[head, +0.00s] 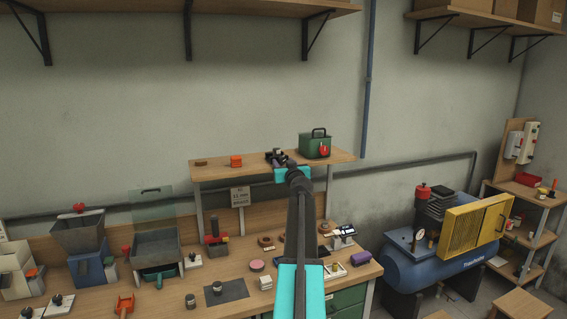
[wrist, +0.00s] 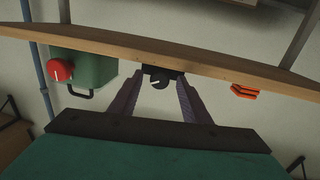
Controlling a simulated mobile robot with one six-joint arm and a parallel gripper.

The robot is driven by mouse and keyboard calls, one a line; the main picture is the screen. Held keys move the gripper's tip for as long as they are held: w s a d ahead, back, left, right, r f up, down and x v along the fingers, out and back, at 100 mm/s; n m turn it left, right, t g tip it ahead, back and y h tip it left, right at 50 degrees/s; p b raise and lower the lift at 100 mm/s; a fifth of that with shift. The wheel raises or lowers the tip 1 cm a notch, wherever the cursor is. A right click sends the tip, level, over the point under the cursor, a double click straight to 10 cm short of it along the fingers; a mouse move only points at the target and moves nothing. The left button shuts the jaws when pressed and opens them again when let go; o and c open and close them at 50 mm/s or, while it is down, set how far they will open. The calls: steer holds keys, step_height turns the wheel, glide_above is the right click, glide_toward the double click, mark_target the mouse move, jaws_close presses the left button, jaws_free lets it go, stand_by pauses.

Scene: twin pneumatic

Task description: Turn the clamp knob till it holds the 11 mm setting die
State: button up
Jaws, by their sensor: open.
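In the wrist view, which looks upside down, a small dark clamp with a round black knob (wrist: 158,83) sits at the edge of the wooden shelf (wrist: 215,68). My gripper (wrist: 160,77) is open, with one finger on each side of the knob. Gaps show between the knob and both fingers, so I see no grip on it. In the head view, the dark clamp (head: 275,157) is on the raised shelf, partly hidden by my gripper (head: 282,166) and arm. I cannot make out the 11 mm setting die or whether the clamp holds anything.
A green box with a red knob (head: 315,146) stands right of the clamp on the shelf. An orange block (head: 236,161) and a brown piece (head: 201,163) lie to its left. The bench below (head: 190,275) is crowded with hoppers and small parts. A blue compressor (head: 420,266) stands at right.

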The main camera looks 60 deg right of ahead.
steer(key=shift+w+d, duration=0.1)
steer(key=c, duration=1)
steer(key=shift+c, duration=0.2)
steer(key=shift+m, duration=1.3)
steer(key=o, duration=1)
steer(key=shift+o, duration=0.2)
